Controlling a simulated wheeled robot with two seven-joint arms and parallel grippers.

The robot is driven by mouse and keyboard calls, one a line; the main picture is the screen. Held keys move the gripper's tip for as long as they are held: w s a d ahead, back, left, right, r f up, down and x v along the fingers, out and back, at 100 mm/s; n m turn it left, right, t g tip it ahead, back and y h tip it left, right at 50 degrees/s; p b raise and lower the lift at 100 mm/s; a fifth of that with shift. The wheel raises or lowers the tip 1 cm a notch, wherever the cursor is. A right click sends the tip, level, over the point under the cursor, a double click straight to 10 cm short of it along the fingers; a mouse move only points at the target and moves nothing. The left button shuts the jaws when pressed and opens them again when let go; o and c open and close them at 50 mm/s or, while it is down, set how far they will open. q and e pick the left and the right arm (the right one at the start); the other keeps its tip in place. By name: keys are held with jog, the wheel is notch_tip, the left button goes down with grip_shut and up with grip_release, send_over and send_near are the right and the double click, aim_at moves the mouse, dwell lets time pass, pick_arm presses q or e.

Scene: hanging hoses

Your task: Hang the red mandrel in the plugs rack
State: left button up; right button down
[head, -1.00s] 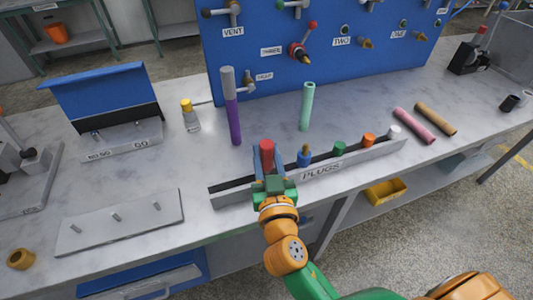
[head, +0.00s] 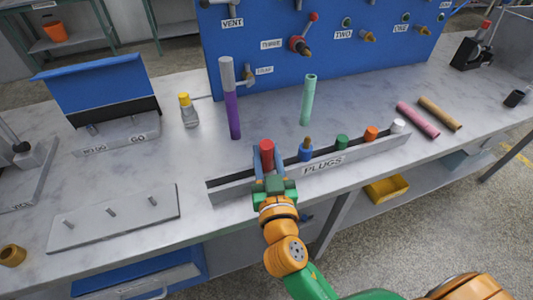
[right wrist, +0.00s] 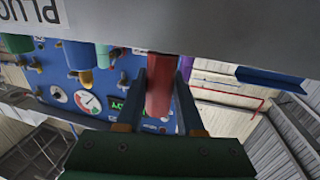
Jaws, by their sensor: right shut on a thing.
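The red mandrel (head: 266,152) stands upright at the left part of the plugs rack (head: 325,166), left of the blue plug. My right gripper (head: 268,178) is shut on it from the front side. In the right wrist view, which is upside down, the red mandrel (right wrist: 160,92) is between the two fingers of the right gripper (right wrist: 161,100). One end of it passes behind the rack's grey front wall (right wrist: 190,35). Whether it is seated in the rack's slot is hidden. My left gripper is not in view.
A blue plug (head: 306,151), a green plug (head: 341,142), an orange plug (head: 371,132) and a white plug (head: 397,126) stand in the rack. A purple-grey hose (head: 231,100) and a mint hose (head: 308,100) stand behind it. A pegged plate (head: 120,228) lies left.

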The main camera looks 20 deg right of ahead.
aim_at(267, 162)
jog(key=shift+f, duration=0.15)
jog(key=shift+c, duration=2.3)
grip_release()
jog(key=shift+s+f, duration=0.1)
jog(key=shift+s, duration=0.05)
jog(key=s+b, duration=0.1)
jog(key=s, duration=0.2)
jog(key=s+a+b, duration=0.1)
jog(key=s+b, duration=0.1)
jog(key=s, duration=0.1)
jog(key=shift+s+a+f, duration=0.1)
jog(key=shift+f, duration=0.05)
jog(key=shift+s+r, duration=0.25)
jog(key=shift+s, duration=0.05)
